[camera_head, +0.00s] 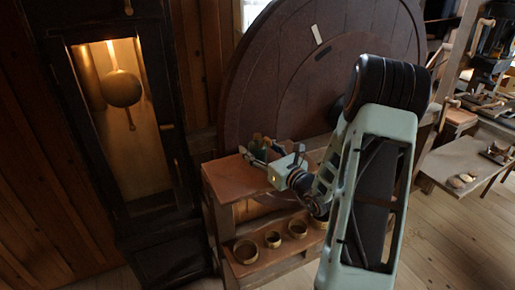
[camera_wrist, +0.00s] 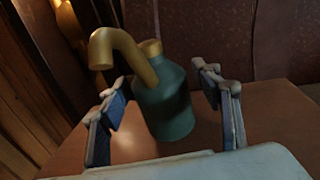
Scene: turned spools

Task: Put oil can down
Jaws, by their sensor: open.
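The oil can has a dark green body and a bent brass spout. In the wrist view the oil can (camera_wrist: 165,105) stands on a reddish-brown wooden top (camera_wrist: 265,118), appearing tilted in the picture. My gripper (camera_wrist: 158,88) is open, with one finger on each side of the can; gaps show between the pads and its body. In the head view my gripper (camera_head: 262,152) is over the top shelf of a small wooden stand (camera_head: 225,180). The can is hard to make out there, mostly hidden by the gripper.
Several brass rings (camera_head: 246,251) sit on the stand's lower shelf. A tall clock case (camera_head: 165,165) with a lit pendulum stands to the left. A large dark wooden wheel (camera_head: 270,70) rises behind the stand. A bench with tools (camera_head: 460,165) is at the right.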

